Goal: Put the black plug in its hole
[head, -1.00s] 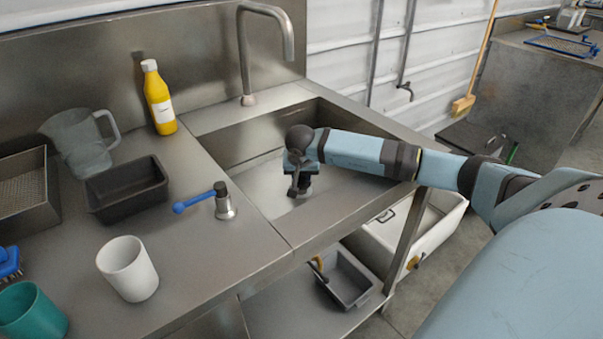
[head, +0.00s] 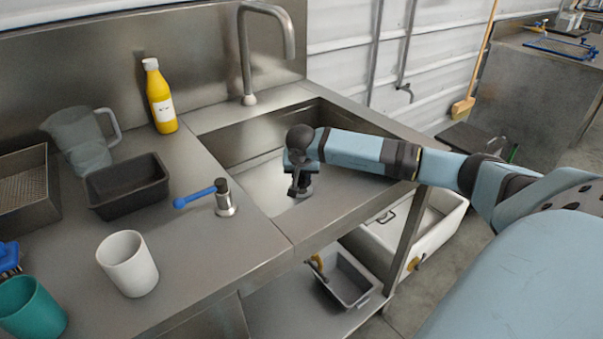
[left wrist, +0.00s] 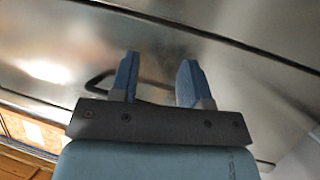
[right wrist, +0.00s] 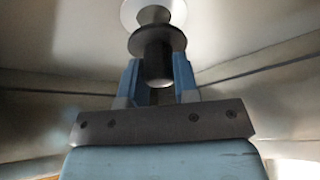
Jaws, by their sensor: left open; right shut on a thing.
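My right gripper (right wrist: 159,82) is shut on the black plug (right wrist: 157,50), gripping its stem. The plug's wide flange and narrower far end lie beyond the fingertips. A pale round ring (right wrist: 127,13) shows behind the plug's far end; I cannot tell whether the plug touches it, and its middle is hidden. In the head view the right gripper (head: 299,178) points down inside the sink basin (head: 262,180), with the plug (head: 303,191) dark below it. My left gripper (left wrist: 155,82) is open and empty in the left wrist view, near a metal surface with a dark handle.
The faucet (head: 247,55) arches behind the sink. Left of it on the counter stand a blue-handled valve (head: 226,200), a black tray (head: 125,190), a white cup (head: 128,265), a clear jug (head: 80,140) and a yellow bottle (head: 160,98). The basin walls surround the right gripper.

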